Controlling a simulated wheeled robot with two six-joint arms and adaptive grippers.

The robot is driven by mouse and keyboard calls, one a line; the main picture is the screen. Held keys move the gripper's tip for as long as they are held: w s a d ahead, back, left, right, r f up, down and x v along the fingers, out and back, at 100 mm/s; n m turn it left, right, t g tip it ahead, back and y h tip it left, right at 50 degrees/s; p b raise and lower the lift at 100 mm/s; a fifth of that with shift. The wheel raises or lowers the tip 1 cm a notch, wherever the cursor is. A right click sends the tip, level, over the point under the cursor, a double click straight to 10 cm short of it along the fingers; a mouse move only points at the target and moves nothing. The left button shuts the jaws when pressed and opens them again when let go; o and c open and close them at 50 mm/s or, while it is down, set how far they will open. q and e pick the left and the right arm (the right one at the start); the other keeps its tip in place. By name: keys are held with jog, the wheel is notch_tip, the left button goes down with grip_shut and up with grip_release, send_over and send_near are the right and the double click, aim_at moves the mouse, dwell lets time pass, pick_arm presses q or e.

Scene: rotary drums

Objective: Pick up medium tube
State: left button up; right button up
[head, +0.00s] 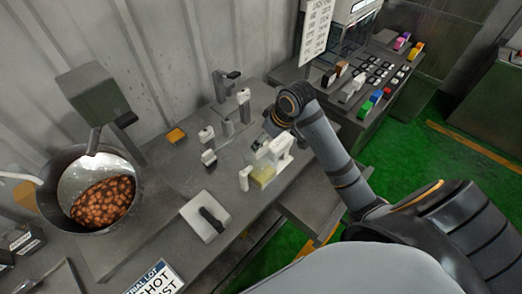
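Several small white-and-dark upright pieces that look like tubes or fittings stand on the grey bench: a taller one (243,104), a shorter one (206,135), a low one (209,158) and a grey one (228,127). I cannot tell which is the medium tube. My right arm reaches in from the right, and its gripper (268,138) is over the bench, to the right of these pieces. Its fingers are small and partly hidden by the wrist, so their opening is unclear. My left gripper is out of view.
A pale yellow block with white uprights (263,175) stands just below my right gripper. A round drum (75,205) with brown pieces is at left. A white plate with a dark handle (205,216) lies at the front. A control panel (375,75) stands behind right.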

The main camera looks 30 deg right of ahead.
aim_at(263, 146)
jog(key=shift+x, duration=1.15)
jog(key=shift+w+a+f, duration=0.1)
jog(key=shift+w+a, duration=0.05)
jog(key=shift+w, duration=0.05)
jog(key=shift+f+p, duration=0.65)
jog(key=shift+p, duration=0.1)
jog(key=x, duration=0.1)
jog(key=p+x, duration=0.1)
jog(key=shift+s+f, duration=0.1)
jog(key=shift+f, duration=0.4)
jog(key=shift+w+f, duration=0.25)
jog(key=shift+f, duration=0.3)
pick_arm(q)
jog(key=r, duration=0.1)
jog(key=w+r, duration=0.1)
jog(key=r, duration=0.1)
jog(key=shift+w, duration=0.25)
pick_arm(e)
jog(key=c, duration=1.1)
jog(key=shift+c, duration=0.2)
